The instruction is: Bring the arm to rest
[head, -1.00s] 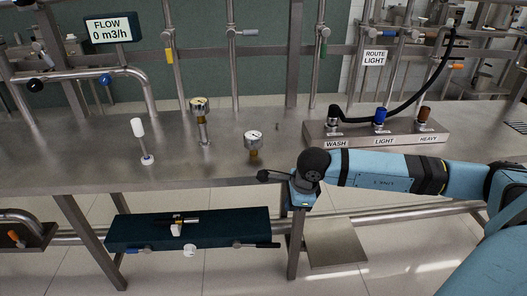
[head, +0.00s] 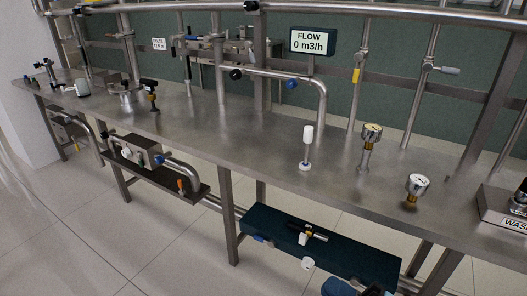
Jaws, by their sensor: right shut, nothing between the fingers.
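My right arm shows only at the bottom edge of the head view, as a bit of blue link. The dark end of my right gripper (head: 374,290) is just in view there, in front of the dark blue tray (head: 345,252) under the bench. The gripper is shut and empty, apart from the bench top. Most of it is cut off by the frame. My left gripper is not in view.
The long steel bench (head: 265,150) carries a white-topped post (head: 307,140), two gauges (head: 371,133) (head: 417,186) and pipework. A FLOW display (head: 312,41) reads 0 m3/h. A lower shelf (head: 195,195) holds fittings. Floor (head: 90,225) in front is clear.

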